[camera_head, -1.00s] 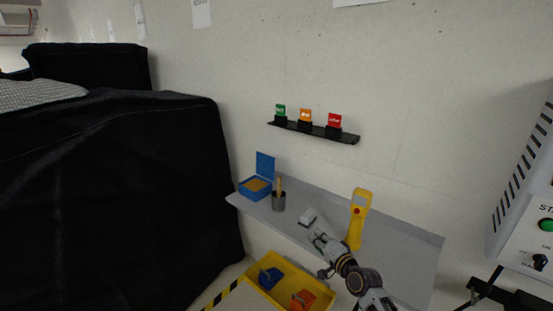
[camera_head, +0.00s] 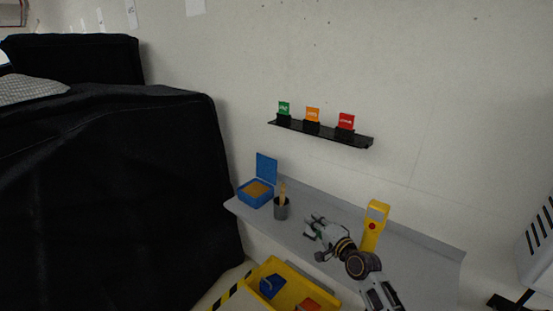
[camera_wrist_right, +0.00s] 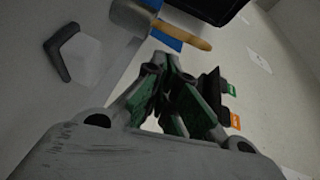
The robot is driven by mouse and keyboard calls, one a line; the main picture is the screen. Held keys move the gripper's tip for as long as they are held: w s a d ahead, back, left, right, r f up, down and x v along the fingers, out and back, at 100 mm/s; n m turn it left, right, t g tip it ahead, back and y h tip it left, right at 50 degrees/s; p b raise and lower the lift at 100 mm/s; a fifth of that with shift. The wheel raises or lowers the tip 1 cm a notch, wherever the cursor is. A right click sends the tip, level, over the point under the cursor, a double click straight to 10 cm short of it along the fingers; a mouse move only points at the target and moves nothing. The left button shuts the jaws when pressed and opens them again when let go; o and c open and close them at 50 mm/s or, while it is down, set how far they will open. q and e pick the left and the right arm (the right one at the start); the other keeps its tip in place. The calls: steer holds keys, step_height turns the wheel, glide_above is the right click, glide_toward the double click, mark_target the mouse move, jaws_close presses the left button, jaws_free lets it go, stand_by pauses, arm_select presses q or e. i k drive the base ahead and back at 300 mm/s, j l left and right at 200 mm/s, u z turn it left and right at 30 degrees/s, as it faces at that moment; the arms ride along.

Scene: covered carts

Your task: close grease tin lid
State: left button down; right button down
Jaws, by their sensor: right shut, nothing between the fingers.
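The grease tin (camera_head: 255,194) is a blue square box with a tan filling, at the left end of the grey wall shelf. Its blue lid (camera_head: 266,168) stands open, upright at the back. My right gripper (camera_head: 308,224) is over the shelf, right of the tin and apart from it, with a brush cup between them. In the right wrist view the fingers (camera_wrist_right: 175,62) are shut with nothing between them. A blue patch (camera_wrist_right: 166,38) behind the brush handle there looks like part of the tin. My left gripper is out of view.
A grey cup (camera_head: 281,210) holds a wooden-handled brush (camera_head: 283,190). A yellow device (camera_head: 375,226) stands right of my gripper. A black rack (camera_head: 320,132) with green, orange and red tags hangs above. A yellow bin (camera_head: 295,279) is below; a black-covered cart (camera_head: 110,200) stands left.

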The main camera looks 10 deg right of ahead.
mark_target(266, 167)
steer(key=i, duration=1.05)
